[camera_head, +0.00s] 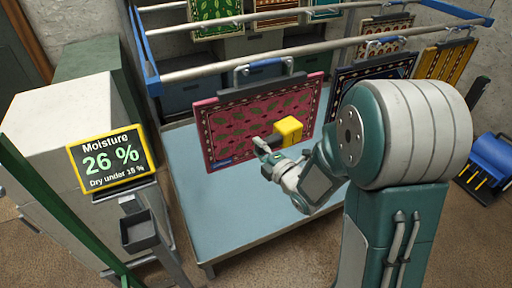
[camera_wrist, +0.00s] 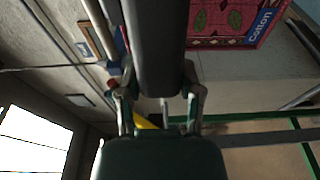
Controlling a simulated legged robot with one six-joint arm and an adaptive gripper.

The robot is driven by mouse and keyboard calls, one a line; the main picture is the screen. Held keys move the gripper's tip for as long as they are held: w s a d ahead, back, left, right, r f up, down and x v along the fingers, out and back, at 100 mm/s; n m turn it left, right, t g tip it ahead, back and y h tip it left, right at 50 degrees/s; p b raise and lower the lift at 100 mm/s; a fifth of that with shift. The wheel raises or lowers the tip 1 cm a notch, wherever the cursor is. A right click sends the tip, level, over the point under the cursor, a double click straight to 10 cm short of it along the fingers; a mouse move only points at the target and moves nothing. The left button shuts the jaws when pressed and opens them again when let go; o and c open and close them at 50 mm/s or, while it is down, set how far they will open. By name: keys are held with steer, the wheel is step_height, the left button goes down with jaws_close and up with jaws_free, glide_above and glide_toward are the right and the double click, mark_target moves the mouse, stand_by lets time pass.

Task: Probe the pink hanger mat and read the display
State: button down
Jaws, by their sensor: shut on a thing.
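The pink mat (camera_head: 255,113) with green leaf shapes hangs upright from a hanger on the front rail. In the wrist view its lower part (camera_wrist: 222,22) shows at the top right with a blue "Cotton" label. My gripper (camera_head: 268,150) is in front of the mat's lower right part, shut on a yellow block-shaped probe (camera_head: 288,129). A bit of yellow (camera_wrist: 148,121) shows between the finger links (camera_wrist: 160,105). I cannot tell whether the probe touches the mat. The display (camera_head: 112,158) at the left reads "Moisture 26 %, Dry under 15 %".
A dark blue mat (camera_head: 365,85) and a yellow mat (camera_head: 447,68) hang to the right. More mats, including a green one (camera_head: 214,14), hang behind. A pale blue table (camera_head: 225,210) lies below. A small dark tray (camera_head: 138,231) stands under the display.

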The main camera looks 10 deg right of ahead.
steer(key=shift+s+a+r, duration=0.25)
steer(key=shift+a+r, duration=0.1)
steer(key=shift+r, duration=0.1)
steer(key=x, duration=0.9)
steer(key=shift+w+d+g, duration=0.2)
steer(key=shift+d+g, duration=0.1)
steer(key=shift+d, duration=0.15)
steer(key=shift+w+a, duration=0.25)
steer(key=shift+a, duration=0.05)
steer(key=shift+w+a, duration=0.25)
steer(key=shift+w, duration=0.75)
